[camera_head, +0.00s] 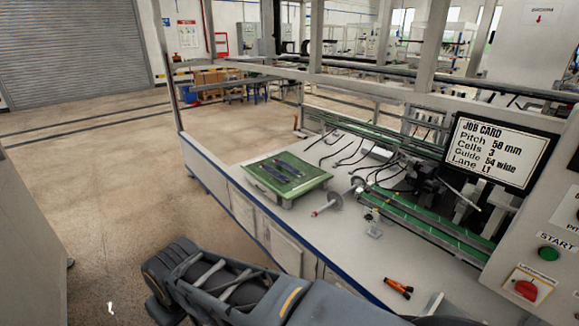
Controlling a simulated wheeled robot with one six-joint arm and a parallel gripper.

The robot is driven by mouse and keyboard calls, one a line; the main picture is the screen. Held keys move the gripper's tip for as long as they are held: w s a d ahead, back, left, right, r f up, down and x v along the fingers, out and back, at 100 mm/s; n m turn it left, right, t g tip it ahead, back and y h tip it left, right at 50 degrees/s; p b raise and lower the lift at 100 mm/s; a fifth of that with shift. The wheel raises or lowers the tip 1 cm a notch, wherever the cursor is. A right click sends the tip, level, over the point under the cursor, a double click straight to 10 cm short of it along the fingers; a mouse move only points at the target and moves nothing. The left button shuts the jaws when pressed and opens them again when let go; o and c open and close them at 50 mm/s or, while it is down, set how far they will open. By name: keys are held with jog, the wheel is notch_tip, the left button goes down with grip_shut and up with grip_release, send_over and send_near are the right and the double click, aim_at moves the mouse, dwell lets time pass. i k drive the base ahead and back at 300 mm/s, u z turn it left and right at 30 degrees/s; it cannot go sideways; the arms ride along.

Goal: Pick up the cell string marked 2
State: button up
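Several dark, narrow strips that look like cell strings (282,171) lie side by side on a green tray (308,183) on the white bench. Their markings are too small to read, so I cannot tell which one is marked 2. My arm crosses the bottom of the view, in front of the bench and well short of the tray. My gripper is not in view.
The white bench (345,240) carries a spool (327,203), green rails (425,217) with cables, and an orange-handled tool (398,287). A green START button (548,254) is at right. Floor at left is clear.

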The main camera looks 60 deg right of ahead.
aim_at(294, 171)
jog(key=z, duration=0.3)
jog(key=i, duration=2)
jog(key=z, duration=1.2)
jog(key=i, duration=1.1)
jog(key=z, duration=1.6)
jog(key=i, duration=0.55)
jog(key=z, duration=0.4)
